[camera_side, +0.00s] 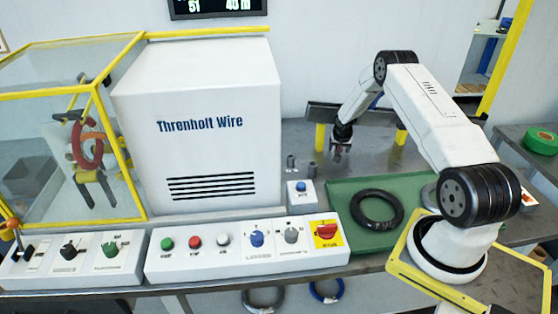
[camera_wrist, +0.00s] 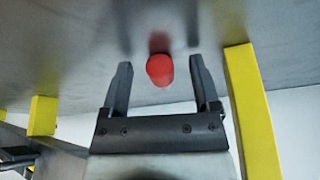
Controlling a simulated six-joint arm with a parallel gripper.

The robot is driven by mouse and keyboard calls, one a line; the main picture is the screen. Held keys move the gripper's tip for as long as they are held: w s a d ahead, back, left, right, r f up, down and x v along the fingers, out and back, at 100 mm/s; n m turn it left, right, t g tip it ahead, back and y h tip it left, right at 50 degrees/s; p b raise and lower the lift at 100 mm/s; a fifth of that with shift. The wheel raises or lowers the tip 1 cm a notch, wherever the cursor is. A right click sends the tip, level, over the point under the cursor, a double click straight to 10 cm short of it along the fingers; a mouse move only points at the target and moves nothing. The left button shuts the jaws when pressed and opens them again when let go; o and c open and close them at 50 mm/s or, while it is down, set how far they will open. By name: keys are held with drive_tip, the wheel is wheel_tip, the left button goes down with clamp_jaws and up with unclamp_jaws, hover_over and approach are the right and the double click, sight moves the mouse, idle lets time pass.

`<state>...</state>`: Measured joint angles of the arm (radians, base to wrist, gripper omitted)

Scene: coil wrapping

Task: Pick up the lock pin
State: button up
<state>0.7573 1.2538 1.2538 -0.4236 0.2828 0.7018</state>
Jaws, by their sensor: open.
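A red, round-ended piece (camera_wrist: 160,71), which looks like the lock pin, shows in the wrist view against a grey metal surface. My gripper (camera_wrist: 161,63) is open, with one dark finger on each side of the red piece and a visible gap on both sides. In the side view my gripper (camera_side: 341,153) points down, just in front of a grey shelf with yellow legs. The pin is too small there to make out clearly.
Yellow posts (camera_wrist: 254,110) stand close to my gripper on the right and farther off on the left (camera_wrist: 43,115). A green mat (camera_side: 341,210) with a black coil (camera_side: 377,192) lies in front. Small grey cylinders (camera_side: 291,162) stand left of my gripper, beside the white Threnholt Wire machine (camera_side: 200,110).

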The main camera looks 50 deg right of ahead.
drive_tip(key=shift+c, duration=0.2)
clamp_jaws()
drive_tip(key=shift+r, duration=0.15)
drive_tip(key=shift+r, duration=0.4)
drive_tip(key=shift+s+r, duration=0.1)
drive_tip(key=shift+s+a, duration=0.6)
drive_tip(key=shift+a, duration=0.55)
drive_tip(key=shift+s+a, duration=0.65)
drive_tip(key=shift+a, duration=0.55)
drive_tip(key=shift+s+a, duration=0.6)
drive_tip(key=shift+a, duration=0.55)
wheel_tip(320, 180, up, 14)
